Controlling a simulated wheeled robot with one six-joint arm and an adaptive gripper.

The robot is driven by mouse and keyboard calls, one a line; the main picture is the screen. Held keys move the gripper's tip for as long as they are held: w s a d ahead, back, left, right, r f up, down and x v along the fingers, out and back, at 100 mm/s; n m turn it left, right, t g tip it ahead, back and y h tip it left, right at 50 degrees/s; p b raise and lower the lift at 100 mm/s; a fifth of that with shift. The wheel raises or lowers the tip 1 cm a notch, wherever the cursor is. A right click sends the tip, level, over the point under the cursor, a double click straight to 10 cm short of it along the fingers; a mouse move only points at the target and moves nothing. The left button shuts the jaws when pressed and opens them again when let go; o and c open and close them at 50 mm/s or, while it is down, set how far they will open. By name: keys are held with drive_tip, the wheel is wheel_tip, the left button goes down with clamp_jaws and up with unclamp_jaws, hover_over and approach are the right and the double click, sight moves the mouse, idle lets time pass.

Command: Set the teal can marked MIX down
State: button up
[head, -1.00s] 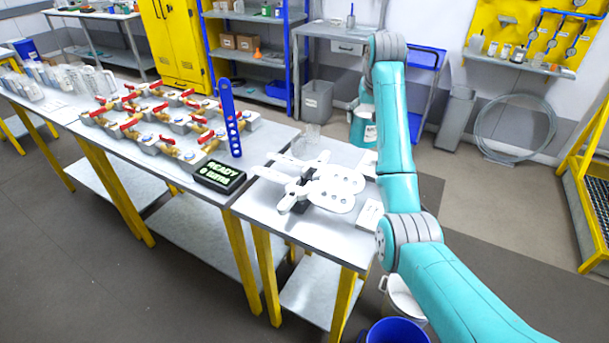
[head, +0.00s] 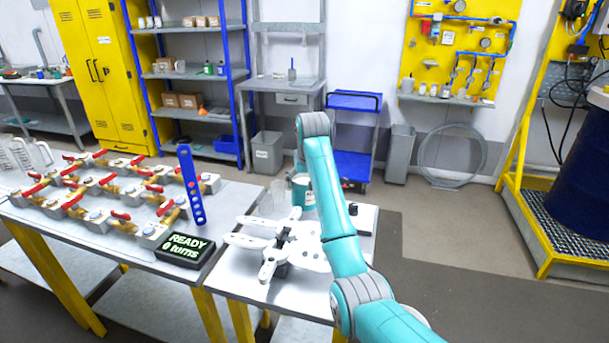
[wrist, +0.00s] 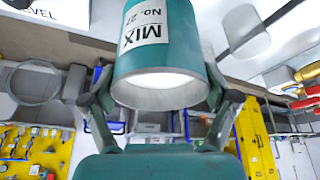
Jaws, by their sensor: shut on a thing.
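The teal can marked MIX (wrist: 158,55) fills the upper middle of the wrist view. Its white label reads MIX, No. 27, and appears upside down in that inverted picture. My gripper (wrist: 163,92) is shut on the can, one finger on each side. In the head view the can (head: 302,193) shows at the back edge of the near table (head: 225,275), just left of my forearm. The arm hides my gripper there. I cannot tell whether the can touches the table top.
White paddle-shaped parts (head: 300,245) and a clear beaker (head: 272,204) occupy the near table. A blue drum (head: 585,180) stands at right. Floor right of the table is clear.

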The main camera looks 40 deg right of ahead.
drive_tip(key=shift+f, duration=1.85)
drive_tip(key=shift+f, duration=0.1)
drive_tip(key=o, duration=1.4)
drive_tip(key=shift+f, duration=0.1)
drive_tip(key=shift+c, duration=0.2)
